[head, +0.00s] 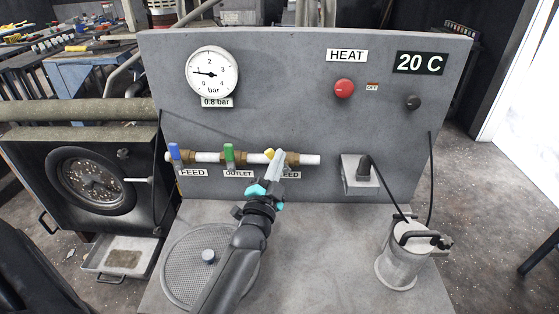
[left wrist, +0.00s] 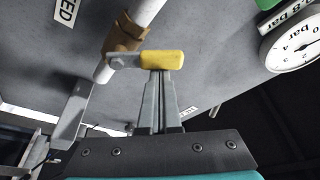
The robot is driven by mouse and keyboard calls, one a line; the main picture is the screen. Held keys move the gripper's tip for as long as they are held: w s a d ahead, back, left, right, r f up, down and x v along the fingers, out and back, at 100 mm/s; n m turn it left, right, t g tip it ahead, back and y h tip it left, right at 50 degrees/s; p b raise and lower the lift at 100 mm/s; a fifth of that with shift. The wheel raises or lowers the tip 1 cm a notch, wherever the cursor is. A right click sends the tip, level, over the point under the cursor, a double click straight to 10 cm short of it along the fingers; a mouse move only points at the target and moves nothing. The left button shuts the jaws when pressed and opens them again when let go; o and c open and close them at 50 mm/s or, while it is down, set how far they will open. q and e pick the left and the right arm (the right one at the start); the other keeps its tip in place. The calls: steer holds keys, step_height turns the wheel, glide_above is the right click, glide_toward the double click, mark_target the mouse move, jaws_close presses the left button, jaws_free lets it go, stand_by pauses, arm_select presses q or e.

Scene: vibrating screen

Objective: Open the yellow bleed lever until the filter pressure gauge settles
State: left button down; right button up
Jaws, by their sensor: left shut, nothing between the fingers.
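The yellow bleed lever (head: 269,154) sits on the right valve of the white pipe on the grey panel; it shows larger in the left wrist view (left wrist: 162,60). My left gripper (head: 279,155) is at the lever, its fingers shut with nothing between them. In the left wrist view the fingertips (left wrist: 159,74) are right at the lever's yellow end; whether they touch it I cannot tell. The pressure gauge (head: 211,73) has its needle pointing left near 1, and the label (head: 217,102) below reads 0.8 bar. My right gripper is not in view.
A blue feed lever (head: 174,151) and a green outlet lever (head: 229,152) stand left on the same pipe. A red heat knob (head: 344,88) and a black knob (head: 413,102) are on the panel. A metal canister (head: 396,268) with cables stands at the right.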

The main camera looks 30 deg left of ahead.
mark_target(270, 160)
arm_select(q)
steer(key=shift+s+a+f+n+y+b, duration=0.3)
steer(key=shift+n+y, duration=0.35)
steer(key=shift+n, duration=0.85)
steer(key=shift+s+a+f+n+y+b, duration=0.1)
steer(key=shift+a+f+n+y+b, duration=0.4)
steer(key=shift+n, duration=1)
steer(key=shift+s+a+f+n+y+b, duration=0.2)
steer(key=shift+n+y, duration=0.55)
steer(key=shift+n, duration=0.75)
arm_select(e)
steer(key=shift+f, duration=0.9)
arm_select(q)
steer(key=shift+w+r+p, duration=0.1)
steer(key=shift+r+p, duration=0.45)
steer(key=s+d+p, duration=0.1)
steer(key=s+d, duration=0.4)
steer(key=s, duration=0.3)
steer(key=shift+f+p, duration=0.2)
steer(key=shift+p, duration=0.2)
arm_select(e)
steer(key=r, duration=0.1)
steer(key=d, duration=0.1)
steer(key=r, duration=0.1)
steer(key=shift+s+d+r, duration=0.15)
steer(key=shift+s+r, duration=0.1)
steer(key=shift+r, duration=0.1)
arm_select(q)
steer(key=shift+s+d, duration=0.1)
